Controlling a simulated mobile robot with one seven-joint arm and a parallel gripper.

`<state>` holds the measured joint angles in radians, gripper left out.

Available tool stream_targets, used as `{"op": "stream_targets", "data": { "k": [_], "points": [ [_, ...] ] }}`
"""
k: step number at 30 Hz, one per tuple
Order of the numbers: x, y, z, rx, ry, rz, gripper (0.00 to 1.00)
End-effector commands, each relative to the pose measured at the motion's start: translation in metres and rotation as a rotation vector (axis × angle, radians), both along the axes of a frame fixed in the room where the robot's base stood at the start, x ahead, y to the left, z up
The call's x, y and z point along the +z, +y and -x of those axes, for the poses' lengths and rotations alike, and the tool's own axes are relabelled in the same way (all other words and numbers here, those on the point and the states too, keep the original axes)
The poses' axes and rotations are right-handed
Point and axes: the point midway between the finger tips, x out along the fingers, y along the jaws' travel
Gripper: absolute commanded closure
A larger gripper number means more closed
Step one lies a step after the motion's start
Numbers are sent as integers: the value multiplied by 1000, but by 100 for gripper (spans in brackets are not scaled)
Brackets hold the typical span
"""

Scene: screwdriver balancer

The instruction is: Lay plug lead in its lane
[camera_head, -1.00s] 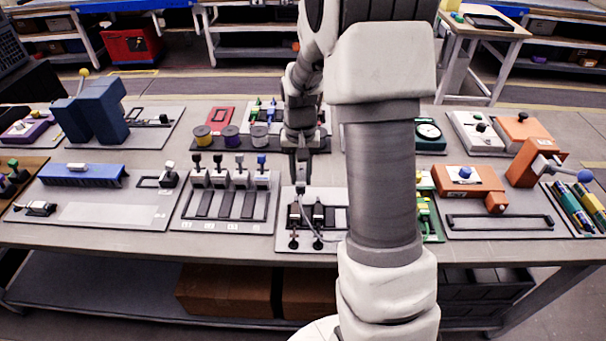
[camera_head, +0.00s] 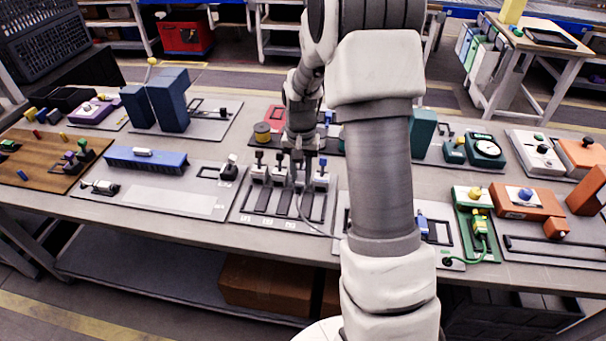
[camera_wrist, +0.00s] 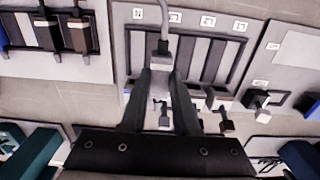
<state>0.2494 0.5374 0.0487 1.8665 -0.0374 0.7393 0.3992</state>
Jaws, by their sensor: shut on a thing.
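My gripper (camera_head: 298,182) is shut on a small dark grey plug (camera_wrist: 161,50), whose grey lead (camera_wrist: 164,15) runs away from the fingertips to the top edge of the wrist view. In the head view the lead (camera_head: 313,228) curves down to the right, behind my arm. The lane board (camera_head: 240,215) is a grey plate with several dark lanes (camera_head: 284,203) and labels along its near edge. It also shows in the wrist view (camera_wrist: 127,40). The gripper is over this board, with the plug near its leftmost lane in the wrist view. Whether the plug touches the board cannot be told.
Upright levers (camera_head: 258,163) stand at the lanes' far end; one has a blue knob (camera_head: 323,162). Dark plugs (camera_wrist: 76,35) sit on the neighbouring board in the wrist view. A blue block (camera_head: 146,160) is on the left board. My arm hides part of the table.

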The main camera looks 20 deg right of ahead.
Motion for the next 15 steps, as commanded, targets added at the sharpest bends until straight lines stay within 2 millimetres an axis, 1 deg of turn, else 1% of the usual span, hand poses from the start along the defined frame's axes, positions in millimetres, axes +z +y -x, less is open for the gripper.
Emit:
{"op": "stream_targets", "data": {
  "k": [10,15],
  "points": [
    [-3,1,-3,-14,-1,0,100],
    [-14,1,-3,-14,-1,-1,100]
  ]
}}
